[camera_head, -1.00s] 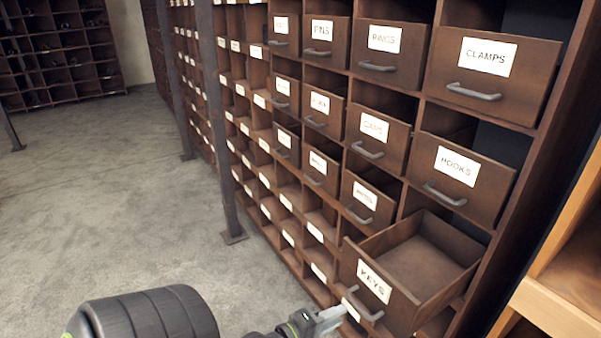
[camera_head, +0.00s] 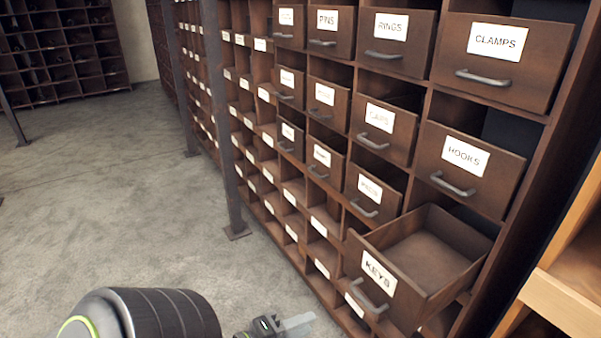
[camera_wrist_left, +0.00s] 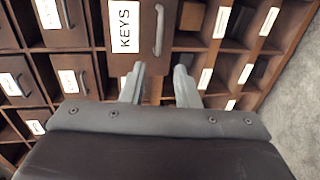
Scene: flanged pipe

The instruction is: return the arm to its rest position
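My left gripper (camera_head: 298,324) shows at the bottom of the head view, left of the KEYS drawer and clear of its handle. In the left wrist view its two fingers (camera_wrist_left: 160,88) stand apart with nothing between them. The KEYS drawer (camera_head: 432,262) is pulled out and looks empty inside. Its grey handle (camera_head: 367,300) is free, and in the left wrist view the handle (camera_wrist_left: 158,30) lies beyond the fingertips. My left arm fills the lower left of the head view. My right gripper is not in view.
The brown cabinet holds several labelled drawers, with HOOKS (camera_head: 466,170) above KEYS and CLAMPS (camera_head: 500,62) at the top. A dark metal post (camera_head: 224,130) stands at the cabinet's front. Open grey floor (camera_head: 100,220) lies to the left. A light wooden shelf (camera_head: 565,300) is at right.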

